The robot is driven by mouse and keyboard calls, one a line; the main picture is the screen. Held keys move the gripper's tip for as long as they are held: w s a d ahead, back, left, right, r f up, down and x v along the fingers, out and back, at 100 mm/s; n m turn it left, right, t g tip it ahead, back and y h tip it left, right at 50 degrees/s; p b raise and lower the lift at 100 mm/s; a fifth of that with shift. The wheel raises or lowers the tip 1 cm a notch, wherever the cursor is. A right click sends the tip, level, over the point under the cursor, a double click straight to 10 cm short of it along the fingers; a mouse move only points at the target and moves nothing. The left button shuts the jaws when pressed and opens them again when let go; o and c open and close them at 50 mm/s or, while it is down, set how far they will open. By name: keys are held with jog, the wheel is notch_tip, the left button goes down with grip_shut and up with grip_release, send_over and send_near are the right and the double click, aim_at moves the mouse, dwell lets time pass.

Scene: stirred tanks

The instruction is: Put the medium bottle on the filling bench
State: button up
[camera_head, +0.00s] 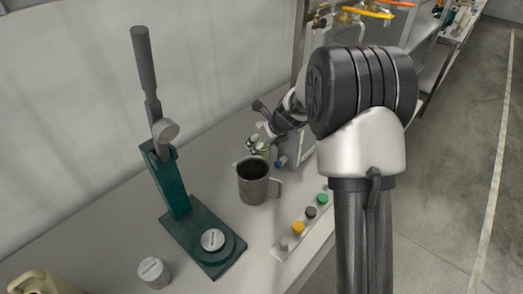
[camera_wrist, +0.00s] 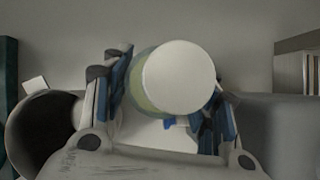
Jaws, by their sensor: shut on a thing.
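My gripper (camera_wrist: 170,84) is shut on a bottle with a round white top (camera_wrist: 180,78) and a pale yellow-green body, seen almost end-on in the wrist view. The blue-padded fingers press on both its sides. In the head view my gripper (camera_head: 259,143) is small and lies just behind the grey mug, over the bench (camera_head: 217,133). The bottle's pale green body shows only a little there, between the fingers. Whether its base touches the bench is hidden.
A grey mug (camera_head: 253,186) stands just in front of my gripper; its dark mouth (camera_wrist: 40,135) shows in the wrist view. A light box with a blue tap (camera_head: 281,161) stands to the right.

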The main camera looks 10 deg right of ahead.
jog(key=shift+w+f, duration=0.1)
jog(key=shift+f, duration=0.85)
jog(key=shift+r, duration=0.15)
jog(key=o, duration=1)
